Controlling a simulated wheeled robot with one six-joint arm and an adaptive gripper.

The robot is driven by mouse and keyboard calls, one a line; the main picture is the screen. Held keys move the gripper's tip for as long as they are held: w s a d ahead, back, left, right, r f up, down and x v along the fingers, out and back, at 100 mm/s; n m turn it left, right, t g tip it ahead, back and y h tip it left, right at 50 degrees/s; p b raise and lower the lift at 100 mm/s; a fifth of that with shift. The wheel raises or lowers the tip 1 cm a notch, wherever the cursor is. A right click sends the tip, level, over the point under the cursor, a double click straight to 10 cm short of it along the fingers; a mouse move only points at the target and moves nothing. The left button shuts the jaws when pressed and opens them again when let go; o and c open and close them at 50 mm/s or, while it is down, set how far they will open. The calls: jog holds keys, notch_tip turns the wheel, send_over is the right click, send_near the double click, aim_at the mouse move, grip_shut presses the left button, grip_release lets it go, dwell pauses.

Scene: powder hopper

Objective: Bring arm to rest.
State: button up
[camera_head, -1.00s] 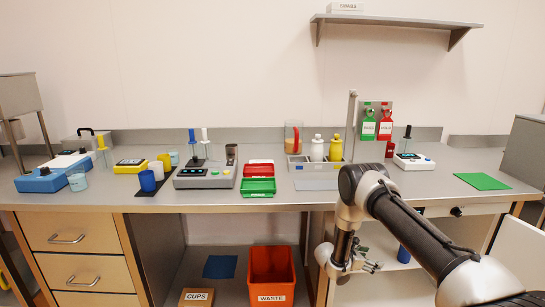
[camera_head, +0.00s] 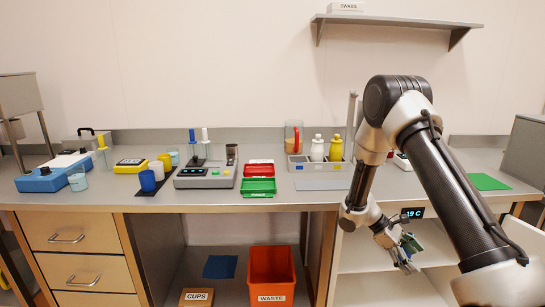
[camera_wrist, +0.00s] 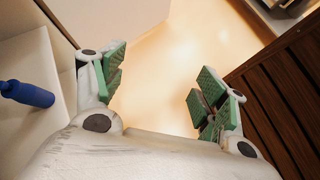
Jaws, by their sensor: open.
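My gripper (camera_head: 407,252) hangs low in front of the bench, right of the orange waste bin, with my arm raised and bent above it. In the wrist view my gripper (camera_wrist: 163,92) has its two green-padded fingers spread wide with nothing between them.
The bench (camera_head: 120,198) carries bottles, cups, trays and a scale. The orange waste bin (camera_head: 270,272) stands below. A blue cylinder (camera_wrist: 27,93) lies left in the wrist view; a dark slatted surface (camera_wrist: 285,100) is at right. A wall shelf (camera_head: 395,22) is above.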

jog(key=s+a+r+m+t+y, duration=0.2)
jog(key=s+r+m+t+y, duration=0.1)
jog(key=s+r, duration=0.5)
jog(key=s+a+r+m+t+y, duration=0.3)
jog(key=s+r, duration=0.5)
jog(key=r, duration=0.6)
jog(key=s+a+r+m+t+y, duration=0.2)
jog(key=s+r+m+t+y, duration=0.1)
jog(key=s+r, duration=0.5)
notch_tip(320, 180, up, 3)
jog(key=shift+s+a+r+m, duration=0.15)
jog(key=shift+s+a+m, duration=0.1)
jog(key=shift+m, duration=0.35)
